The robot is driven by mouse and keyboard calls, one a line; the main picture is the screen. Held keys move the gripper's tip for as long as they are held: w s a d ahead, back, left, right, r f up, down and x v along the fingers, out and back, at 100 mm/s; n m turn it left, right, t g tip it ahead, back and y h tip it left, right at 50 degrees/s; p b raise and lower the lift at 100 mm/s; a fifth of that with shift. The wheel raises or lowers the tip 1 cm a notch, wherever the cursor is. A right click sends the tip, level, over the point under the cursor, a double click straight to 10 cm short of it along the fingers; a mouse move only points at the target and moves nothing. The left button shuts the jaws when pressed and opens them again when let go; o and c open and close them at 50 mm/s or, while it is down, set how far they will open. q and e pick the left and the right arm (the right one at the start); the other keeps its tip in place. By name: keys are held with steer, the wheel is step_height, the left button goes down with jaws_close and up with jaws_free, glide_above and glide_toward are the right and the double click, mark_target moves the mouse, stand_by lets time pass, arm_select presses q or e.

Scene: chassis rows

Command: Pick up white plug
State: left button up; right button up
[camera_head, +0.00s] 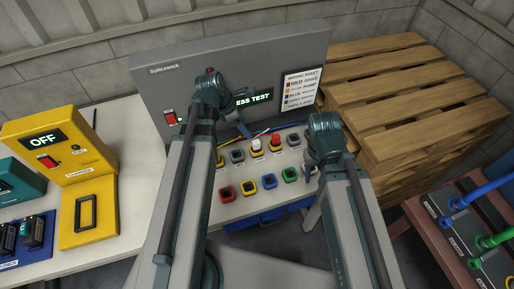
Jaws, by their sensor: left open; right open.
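A white plug (256,143) stands upright in the back row of sockets on the grey bench, seated at a yellow-framed socket (257,153). A red plug (275,140) stands just right of it. My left gripper (243,130) is a little behind and left of the white plug, apart from it, and open; its arm hides much of it. My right gripper (308,174) is open near the right end of the front row, mostly hidden by its own wrist. Neither holds anything that I can see.
A front row has coloured sockets, including a yellow one (248,187) and a green one (289,175). Loose wires (262,132) lie behind the plugs. A grey panel (160,95) rises at the back. A yellow charger box (60,140) stands left, wooden pallets (400,85) right.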

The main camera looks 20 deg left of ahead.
mark_target(256, 142)
arm_select(q)
steer(key=b+x, duration=1)
steer(key=x, duration=0.2)
steer(key=shift+a+f, duration=0.15)
steer(key=shift+f, duration=0.05)
steer(key=shift+r, duration=0.1)
jaws_close()
